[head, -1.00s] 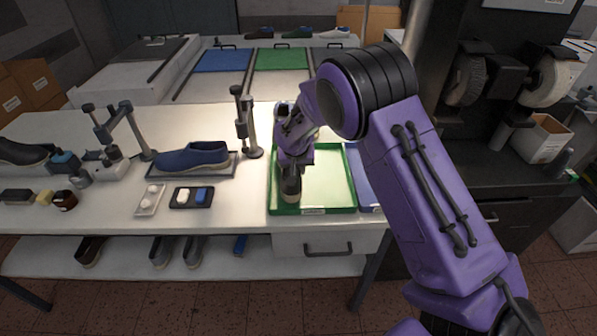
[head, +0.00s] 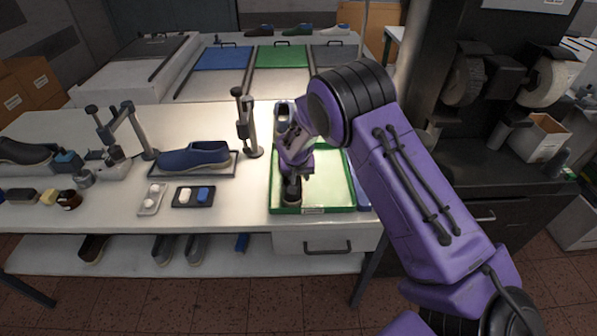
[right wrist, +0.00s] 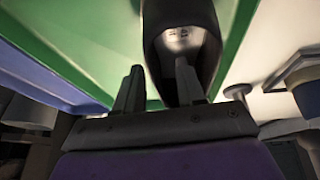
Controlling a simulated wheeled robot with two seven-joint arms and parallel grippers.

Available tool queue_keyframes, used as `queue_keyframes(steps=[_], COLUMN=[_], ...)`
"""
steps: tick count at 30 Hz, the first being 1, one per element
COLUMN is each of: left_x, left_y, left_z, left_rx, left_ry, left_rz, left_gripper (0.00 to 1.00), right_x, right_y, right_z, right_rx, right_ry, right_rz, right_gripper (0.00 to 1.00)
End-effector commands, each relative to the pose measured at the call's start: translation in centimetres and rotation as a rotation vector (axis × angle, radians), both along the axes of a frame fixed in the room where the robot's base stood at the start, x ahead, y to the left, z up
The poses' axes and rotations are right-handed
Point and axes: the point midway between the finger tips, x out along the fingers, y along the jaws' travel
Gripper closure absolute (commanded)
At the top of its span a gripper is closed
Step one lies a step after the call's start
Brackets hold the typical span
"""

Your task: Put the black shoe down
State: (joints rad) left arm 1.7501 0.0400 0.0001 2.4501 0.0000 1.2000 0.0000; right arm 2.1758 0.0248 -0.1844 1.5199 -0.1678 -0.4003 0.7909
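The black shoe (head: 292,201) is at the front left of the green tray (head: 339,207), partly hidden under my right gripper (head: 293,179). I cannot tell whether it touches the tray floor. In the right wrist view, the dark shoe (right wrist: 182,45) extends beyond the gripper fingers (right wrist: 158,88). The fingers stand apart. The right-hand finger overlaps the shoe and the left-hand one is beside its edge. Whether they grip it is unclear. My left gripper is not in view.
A blue shoe (head: 195,156) lies on a tray left of the green one, with an upright post (head: 246,125) between them. A small dark tray (head: 179,203) holds two blocks. A blue tray (head: 363,197) adjoins on the right. The green tray's right side is bare.

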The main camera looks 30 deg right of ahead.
Motion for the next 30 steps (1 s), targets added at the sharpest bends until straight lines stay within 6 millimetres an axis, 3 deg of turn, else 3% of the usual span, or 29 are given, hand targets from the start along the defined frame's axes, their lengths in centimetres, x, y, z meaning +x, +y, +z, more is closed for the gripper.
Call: queue_keyframes(steps=[9, 15, 30], left_x=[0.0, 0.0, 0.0], left_y=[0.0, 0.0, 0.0], left_z=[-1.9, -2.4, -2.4], left_rx=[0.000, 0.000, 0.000], left_ry=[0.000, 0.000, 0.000], left_rz=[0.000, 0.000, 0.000], left_gripper=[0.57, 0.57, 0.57], right_x=[-2.0, -3.1, -3.4], right_y=[1.9, 2.9, 3.0], right_z=[6.8, 10.1, 10.9], right_rx=[-0.002, 0.000, 0.000], right_ry=[-0.006, -0.003, 0.000], right_rz=[0.002, 0.001, 0.000], right_gripper=[0.61, 0.61, 0.61])
